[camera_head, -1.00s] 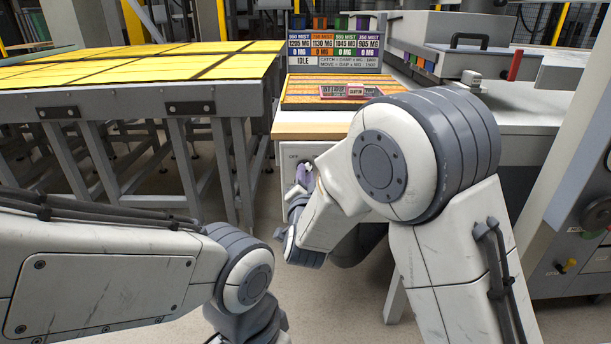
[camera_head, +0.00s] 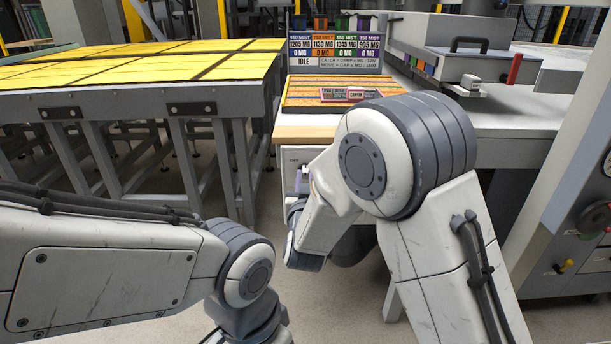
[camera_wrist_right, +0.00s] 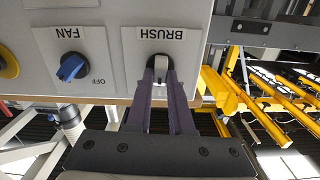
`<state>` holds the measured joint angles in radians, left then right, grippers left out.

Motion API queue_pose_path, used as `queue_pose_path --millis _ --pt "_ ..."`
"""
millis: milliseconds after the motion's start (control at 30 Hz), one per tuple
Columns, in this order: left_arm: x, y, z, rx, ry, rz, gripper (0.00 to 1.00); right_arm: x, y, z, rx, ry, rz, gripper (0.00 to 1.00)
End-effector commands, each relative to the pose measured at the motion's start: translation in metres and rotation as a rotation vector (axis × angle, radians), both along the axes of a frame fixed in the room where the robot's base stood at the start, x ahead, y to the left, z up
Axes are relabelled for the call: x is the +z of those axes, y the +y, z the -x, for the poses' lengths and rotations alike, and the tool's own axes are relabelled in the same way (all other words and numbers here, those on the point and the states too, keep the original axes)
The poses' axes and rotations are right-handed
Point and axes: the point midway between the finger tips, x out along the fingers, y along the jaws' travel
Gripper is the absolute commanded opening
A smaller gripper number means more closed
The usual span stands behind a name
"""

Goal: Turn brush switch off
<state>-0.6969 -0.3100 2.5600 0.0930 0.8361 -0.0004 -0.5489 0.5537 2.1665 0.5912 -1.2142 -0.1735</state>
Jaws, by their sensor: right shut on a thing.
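The brush switch (camera_wrist_right: 161,66) is on the light control panel (camera_wrist_right: 110,30), under the upside-down label BRUSH in the right wrist view. Only a small pale part of it shows between the fingers. My right gripper (camera_wrist_right: 162,78) is shut on the switch with its two purple fingers, one on each side. The exact setting of the switch is hidden. In the head view, my right gripper (camera_head: 303,178) is at the panel front (camera_head: 294,157) below the workbench edge, mostly hidden by my right arm. My left gripper is out of view; only its arm shows.
A blue FAN knob (camera_wrist_right: 72,68), with OFF beside it, sits left of the brush switch in the wrist view. A yellow knob (camera_wrist_right: 6,64) is at the far left. In the head view, a yellow-topped table (camera_head: 130,75) stands left of the bench (camera_head: 305,127), whose display (camera_head: 335,60) reads IDLE.

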Motion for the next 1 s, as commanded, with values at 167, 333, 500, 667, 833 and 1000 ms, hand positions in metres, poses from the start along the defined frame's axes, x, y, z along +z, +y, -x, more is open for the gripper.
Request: queue_pose_path --millis 167,333,500,667,833,1000 --pt "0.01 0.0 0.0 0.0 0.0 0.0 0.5 0.002 0.001 0.0 0.002 0.0 0.169 0.0" --pt "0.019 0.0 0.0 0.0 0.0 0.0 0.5 0.002 0.002 0.0 0.002 0.001 0.331 0.0" --pt "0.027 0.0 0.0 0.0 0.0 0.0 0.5 0.002 0.003 0.0 0.002 0.0 0.488 0.0" --pt "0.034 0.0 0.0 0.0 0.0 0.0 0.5 0.002 0.003 0.0 0.003 -0.001 0.618 0.0" --pt "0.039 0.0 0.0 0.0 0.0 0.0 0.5 0.001 0.004 0.0 0.003 -0.001 0.727 0.0" --pt "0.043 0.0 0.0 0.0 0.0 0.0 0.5 0.0 0.004 0.0 0.003 -0.002 0.801 0.0"
